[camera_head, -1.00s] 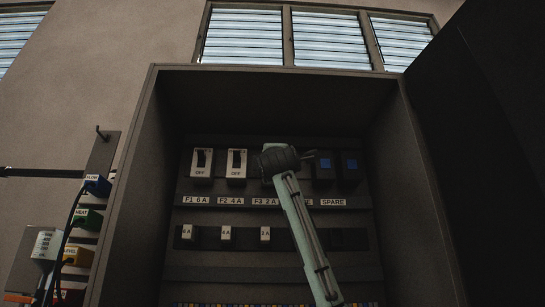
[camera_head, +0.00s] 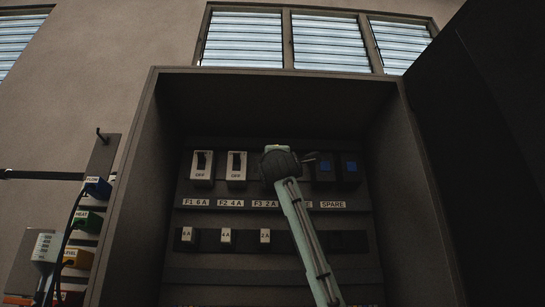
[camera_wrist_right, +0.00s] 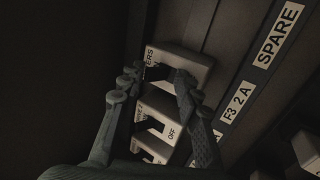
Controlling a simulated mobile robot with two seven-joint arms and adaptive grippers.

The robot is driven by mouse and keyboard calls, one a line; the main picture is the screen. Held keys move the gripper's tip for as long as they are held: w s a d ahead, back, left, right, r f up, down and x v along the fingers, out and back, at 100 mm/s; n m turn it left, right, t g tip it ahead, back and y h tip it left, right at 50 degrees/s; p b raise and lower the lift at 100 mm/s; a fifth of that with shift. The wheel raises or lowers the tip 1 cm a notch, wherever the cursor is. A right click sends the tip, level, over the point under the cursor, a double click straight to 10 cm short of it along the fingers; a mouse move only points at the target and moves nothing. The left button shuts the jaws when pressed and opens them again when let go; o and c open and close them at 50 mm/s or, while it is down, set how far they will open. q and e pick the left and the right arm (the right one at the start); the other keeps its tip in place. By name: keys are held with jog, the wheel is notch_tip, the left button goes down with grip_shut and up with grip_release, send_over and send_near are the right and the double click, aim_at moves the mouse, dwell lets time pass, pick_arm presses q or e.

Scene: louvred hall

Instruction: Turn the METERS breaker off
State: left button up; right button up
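The METERS breaker (camera_wrist_right: 190,66) is a pale block at the top of the breaker row in the right wrist view; only "ERS" of its label shows. In the head view a pale edge of it (camera_head: 277,148) shows above my right gripper (camera_head: 281,163), which hides the rest. In the wrist view my right gripper (camera_wrist_right: 158,75) has its two fingertips apart, one on each side of the dark toggle slot on its face. Whether they touch the toggle, and its position, I cannot tell. My left gripper is not in view.
Two more white breakers (camera_head: 201,166) (camera_head: 236,166), both reading OFF, stand left of my gripper. Dark-blue spare units (camera_head: 349,168) are to its right. Small fuses (camera_head: 225,236) sit below. The cabinet side wall (camera_head: 133,190) and open door (camera_head: 490,130) bound the space.

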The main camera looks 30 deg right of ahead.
jog(key=shift+w+a+f, duration=0.1)
jog(key=shift+f, duration=0.05)
jog(key=s+a+b, duration=0.2)
jog(key=s+a, duration=0.1)
jog(key=s, duration=0.2)
jog(key=shift+s+a, duration=0.35)
jog(key=shift+s, duration=0.05)
jog(key=shift+f, duration=0.1)
jog(key=v, duration=1.2)
jog(key=shift+s, duration=0.1)
